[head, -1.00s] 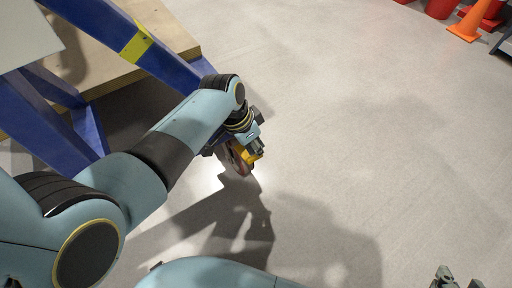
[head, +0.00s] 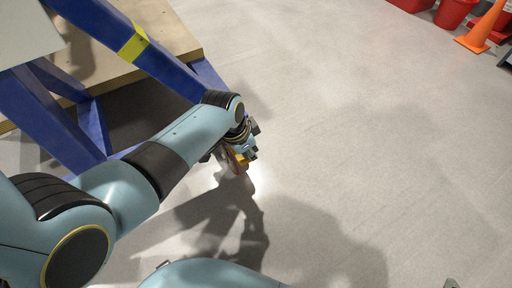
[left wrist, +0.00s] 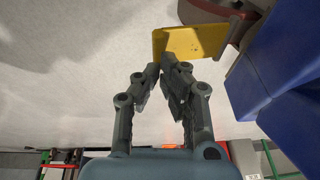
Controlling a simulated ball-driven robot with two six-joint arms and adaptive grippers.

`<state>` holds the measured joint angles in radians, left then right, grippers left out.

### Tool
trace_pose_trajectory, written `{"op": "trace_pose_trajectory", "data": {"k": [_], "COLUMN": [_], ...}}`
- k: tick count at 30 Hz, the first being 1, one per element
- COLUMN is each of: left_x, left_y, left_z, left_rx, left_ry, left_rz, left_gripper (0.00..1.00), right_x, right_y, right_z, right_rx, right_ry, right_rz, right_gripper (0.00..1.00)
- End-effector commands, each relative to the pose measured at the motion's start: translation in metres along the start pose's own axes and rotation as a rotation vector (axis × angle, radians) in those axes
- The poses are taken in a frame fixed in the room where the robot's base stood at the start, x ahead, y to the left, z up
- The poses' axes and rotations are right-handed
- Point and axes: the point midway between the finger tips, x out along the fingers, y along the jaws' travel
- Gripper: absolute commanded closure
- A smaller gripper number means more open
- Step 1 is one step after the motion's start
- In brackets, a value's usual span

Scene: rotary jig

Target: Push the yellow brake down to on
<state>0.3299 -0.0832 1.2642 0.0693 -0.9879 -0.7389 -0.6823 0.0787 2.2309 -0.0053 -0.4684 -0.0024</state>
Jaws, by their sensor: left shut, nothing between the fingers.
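The yellow brake (left wrist: 190,42) is a flat tab beside a caster wheel, just beyond my left fingertips in the left wrist view. My left gripper (left wrist: 164,74) is shut and empty, its fingertips at or very near the tab's lower edge; I cannot tell whether they touch. In the head view my left gripper (head: 252,154) is low over the floor at the caster (head: 233,160), and my wrist hides much of the brake. Only a tip of my right gripper (head: 451,284) shows at the bottom edge.
The blue frame (head: 110,35) of the jig and its wooden board (head: 170,45) stand at upper left; a blue leg (left wrist: 285,65) is close right of my left gripper. Red bins (head: 453,12) and an orange cone (head: 482,28) stand far off. The middle floor is clear.

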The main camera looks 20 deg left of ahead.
Motion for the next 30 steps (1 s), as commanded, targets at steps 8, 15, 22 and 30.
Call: {"op": "trace_pose_trajectory", "data": {"k": [8,15,22,30], "left_x": [0.01,0.022,0.029,0.03], "left_y": [0.0,0.004,0.007,0.008], "left_z": [0.012,0.015,0.018,0.018], "left_rx": [0.035,0.033,0.033,0.032], "left_ry": [-0.006,-0.005,-0.005,-0.006], "left_rz": [-0.112,-0.112,-0.111,-0.11], "left_gripper": [1.0,1.0,1.0,1.0], "right_x": [-0.007,-0.01,-0.011,-0.01], "right_y": [0.001,0.001,0.001,0.001], "right_z": [-0.007,-0.008,-0.009,-0.009], "right_rx": [0.003,0.004,0.004,0.004], "right_ry": [-0.077,-0.107,-0.113,-0.114], "right_rz": [-0.003,-0.005,-0.005,-0.005], "right_gripper": [0.6,0.6,0.6,0.6]}}
